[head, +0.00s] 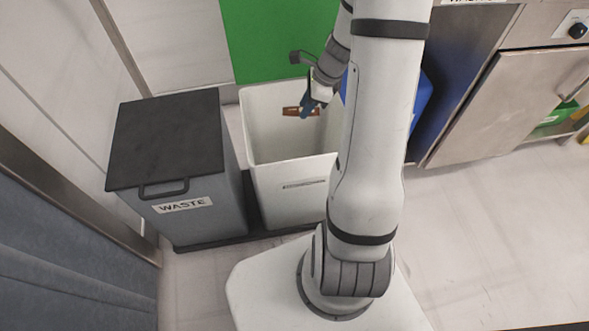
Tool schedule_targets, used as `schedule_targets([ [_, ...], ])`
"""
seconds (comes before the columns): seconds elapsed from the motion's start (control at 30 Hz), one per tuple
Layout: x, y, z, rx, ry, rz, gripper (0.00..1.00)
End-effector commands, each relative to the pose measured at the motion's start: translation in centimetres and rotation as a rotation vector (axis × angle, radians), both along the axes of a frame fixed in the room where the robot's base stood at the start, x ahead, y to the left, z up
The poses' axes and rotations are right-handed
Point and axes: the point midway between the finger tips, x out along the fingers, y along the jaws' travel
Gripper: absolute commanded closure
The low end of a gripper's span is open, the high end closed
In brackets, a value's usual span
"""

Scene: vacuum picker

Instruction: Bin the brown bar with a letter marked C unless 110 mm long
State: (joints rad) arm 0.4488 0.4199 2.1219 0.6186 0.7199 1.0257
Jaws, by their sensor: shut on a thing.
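My gripper (309,106) is seen in the head view above the open white bin (285,185), near its back right part. It is shut on a brown bar (293,111), which sticks out to the left and looks level. The bar appears over or inside the bin's mouth; I cannot tell its exact height. No letter or length marking on the bar can be read at this size. My arm hides the right side of the bin.
A grey bin marked WASTE (200,220) with a closed black lid (165,135) stands left of the white bin. A blue container (421,100) is partly hidden behind my arm. A steel cabinet (500,105) stands at the right. The floor at the right is clear.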

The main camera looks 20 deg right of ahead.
Motion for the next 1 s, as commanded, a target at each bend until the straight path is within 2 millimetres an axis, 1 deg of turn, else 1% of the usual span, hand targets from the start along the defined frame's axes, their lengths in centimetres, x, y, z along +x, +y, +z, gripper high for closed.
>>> schedule_targets([
  [0.07,0.0,0.0,0.1,0.0,0.0,0.0,0.97],
  [0.1,0.0,0.0,0.1,0.0,0.0,0.0,0.71],
  [0.4,0.0,-0.1,0.1,0.0,0.0,-0.001,0.47],
  [0.67,0.0,-0.1,0.3,0.0,0.0,-0.001,0.46],
  [0.77,-0.1,-0.4,1.3,-0.001,-0.001,-0.002,0.46],
  [1.0,-0.7,-1.9,5.3,-0.002,-0.002,-0.002,0.46],
])
